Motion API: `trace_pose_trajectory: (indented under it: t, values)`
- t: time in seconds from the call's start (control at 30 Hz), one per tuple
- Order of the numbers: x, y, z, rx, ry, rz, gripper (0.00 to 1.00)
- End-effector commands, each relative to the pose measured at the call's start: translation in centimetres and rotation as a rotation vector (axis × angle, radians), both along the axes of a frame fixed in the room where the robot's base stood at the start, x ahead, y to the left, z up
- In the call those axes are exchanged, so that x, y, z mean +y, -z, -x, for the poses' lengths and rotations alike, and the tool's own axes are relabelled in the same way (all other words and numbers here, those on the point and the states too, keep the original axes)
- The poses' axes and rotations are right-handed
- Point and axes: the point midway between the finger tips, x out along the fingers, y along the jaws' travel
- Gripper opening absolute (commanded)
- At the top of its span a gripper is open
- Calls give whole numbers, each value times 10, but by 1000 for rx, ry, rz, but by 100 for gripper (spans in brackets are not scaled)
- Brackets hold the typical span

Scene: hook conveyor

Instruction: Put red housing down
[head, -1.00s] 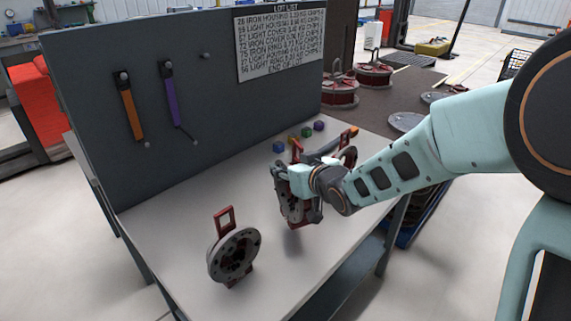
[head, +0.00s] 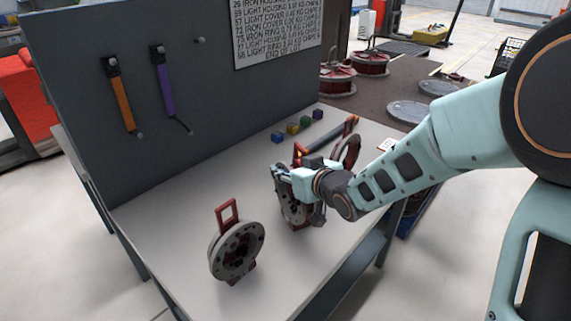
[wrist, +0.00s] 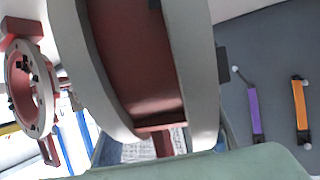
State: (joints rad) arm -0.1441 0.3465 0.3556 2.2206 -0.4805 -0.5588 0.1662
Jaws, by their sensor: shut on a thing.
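The red housing (head: 291,210), with grey flanges and a red frame handle, is upright in my gripper (head: 284,178) on the right half of the workbench. Its foot is at or just above the bench top; I cannot tell whether it touches. My gripper is shut on it near its top and hides part of it. In the wrist view the housing (wrist: 145,60) fills the middle, its red drum between pale flanges. A similar housing with a red handle (head: 237,250) stands upright on the workbench (head: 185,215), to the left and nearer.
Another red ring-shaped part (head: 350,148) stands behind my gripper. Several small coloured cubes (head: 292,129) lie by the back panel (head: 200,95). An orange tool (head: 122,103) and a purple tool (head: 164,90) hang there. The bench between the two housings is clear.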

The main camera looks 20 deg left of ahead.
Motion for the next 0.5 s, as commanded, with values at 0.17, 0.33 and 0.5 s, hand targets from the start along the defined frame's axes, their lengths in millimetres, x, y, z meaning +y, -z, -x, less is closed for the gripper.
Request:
trace_pose_trajectory:
  t: [0.17, 0.33, 0.5]
  values:
    - [1, -6, -2, -11, 0, -7, 0]
    - [1, -3, -2, -10, -1, -7, 0]
    - [0, 1, 0, -1, 0, -1, 55]
